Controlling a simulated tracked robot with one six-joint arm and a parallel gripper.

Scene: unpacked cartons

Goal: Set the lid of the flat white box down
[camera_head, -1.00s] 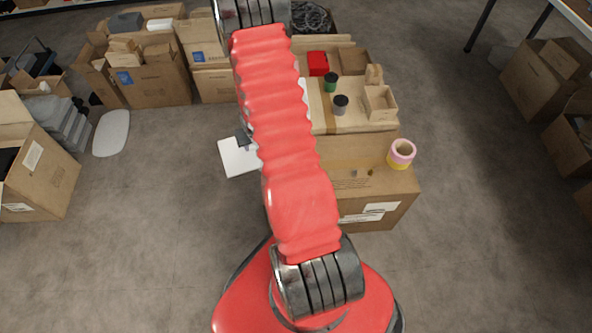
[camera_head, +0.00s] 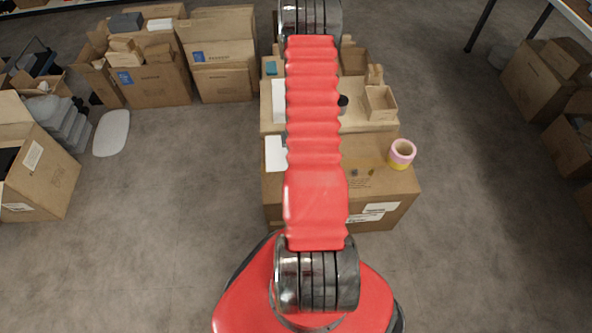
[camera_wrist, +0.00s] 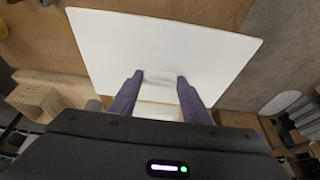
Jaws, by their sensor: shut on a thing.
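The white lid (camera_head: 275,153) shows in the head view as a flat pale square at the left of my arm, over the left part of the near carton's top. In the wrist view the lid (camera_wrist: 165,45) is a wide white sheet with my gripper (camera_wrist: 160,85) shut on it, one dark purple finger on each side of a pale raised part. I cannot tell whether the lid touches the carton. A white flat thing, probably the flat white box (camera_head: 279,100), lies on the carton behind, partly hidden by my arm.
The near carton (camera_head: 385,183) carries a pink and yellow tape roll (camera_head: 402,154) at its right. A dark-lidded jar (camera_head: 343,104) and a small open box (camera_head: 380,102) stand on the carton behind.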

